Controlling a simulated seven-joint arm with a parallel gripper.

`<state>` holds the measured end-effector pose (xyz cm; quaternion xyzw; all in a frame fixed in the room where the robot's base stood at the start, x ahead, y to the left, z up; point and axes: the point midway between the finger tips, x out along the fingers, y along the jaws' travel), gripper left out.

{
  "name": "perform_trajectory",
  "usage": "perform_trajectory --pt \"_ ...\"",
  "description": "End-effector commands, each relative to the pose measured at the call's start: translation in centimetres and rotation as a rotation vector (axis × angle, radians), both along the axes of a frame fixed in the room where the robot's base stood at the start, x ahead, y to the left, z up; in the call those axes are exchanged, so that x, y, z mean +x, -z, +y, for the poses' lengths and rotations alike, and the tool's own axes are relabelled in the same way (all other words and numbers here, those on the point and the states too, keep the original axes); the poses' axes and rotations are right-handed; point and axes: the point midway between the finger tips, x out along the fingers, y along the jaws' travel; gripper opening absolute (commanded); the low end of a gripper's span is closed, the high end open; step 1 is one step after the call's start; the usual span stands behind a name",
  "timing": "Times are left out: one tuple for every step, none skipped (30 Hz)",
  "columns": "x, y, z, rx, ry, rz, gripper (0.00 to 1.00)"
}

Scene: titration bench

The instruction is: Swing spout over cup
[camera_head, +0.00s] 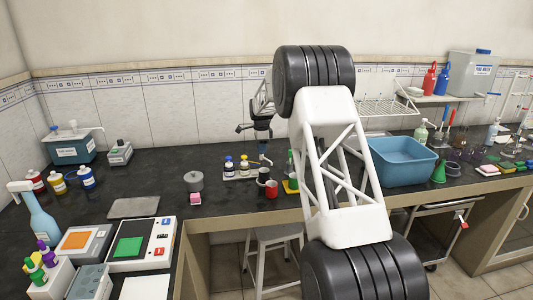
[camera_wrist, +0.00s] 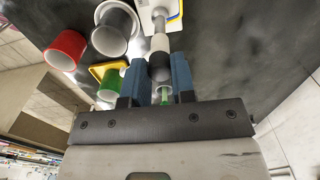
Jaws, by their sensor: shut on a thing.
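My gripper (camera_wrist: 154,82) shows in the wrist view with two blue fingers. They are shut on a slim part with grey, white and black sections, which I take to be the spout (camera_wrist: 160,45). It reaches up the picture to a white plate. A red cup (camera_wrist: 66,48) and a larger grey cup (camera_wrist: 114,28) stand to the left, apart from the fingers. A green cup (camera_wrist: 108,86) on a yellow base is close beside the left finger. In the head view my gripper (camera_head: 263,147) is small above the red cup (camera_head: 271,190); its grip is unclear there.
Two small bottles (camera_head: 237,168) stand left of my gripper. A grey round pot (camera_head: 195,182) is further left. A blue basin (camera_head: 401,162) stands right of my arm, which hides part of the bench. The front edge is close to the cups.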

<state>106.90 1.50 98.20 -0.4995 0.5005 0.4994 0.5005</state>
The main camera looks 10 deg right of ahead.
Motion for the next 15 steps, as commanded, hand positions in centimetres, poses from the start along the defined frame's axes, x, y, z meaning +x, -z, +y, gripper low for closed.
perform_trajectory --pt "0.01 -0.04 -0.05 0.0 0.0 0.0 0.11" --pt "0.01 -0.04 -0.05 0.0 0.0 0.0 0.11" --pt "0.01 -0.04 -0.05 0.0 0.0 0.0 0.11" --pt "0.01 -0.04 -0.05 0.0 0.0 0.0 0.11" --pt "0.01 -0.03 -0.05 0.0 -0.001 0.0 0.11" --pt "0.01 -0.03 -0.05 0.0 -0.001 0.0 0.18" --pt "0.01 -0.04 -0.05 0.0 -0.001 0.0 0.13" --pt "0.01 -0.04 -0.05 0.0 -0.001 0.0 0.11" --pt "0.01 -0.04 -0.05 0.0 -0.001 0.0 0.11" --pt "0.01 -0.04 -0.05 0.0 -0.001 0.0 0.11" --pt "0.01 -0.03 -0.05 0.0 0.0 0.0 0.11" --pt "0.01 -0.04 -0.05 0.0 0.004 0.0 0.11" --pt "0.01 -0.03 -0.05 0.0 0.008 0.0 0.11" --pt "0.01 -0.04 -0.05 0.0 0.016 0.0 0.11" --pt "0.01 -0.04 -0.05 0.0 0.03 0.0 0.11"
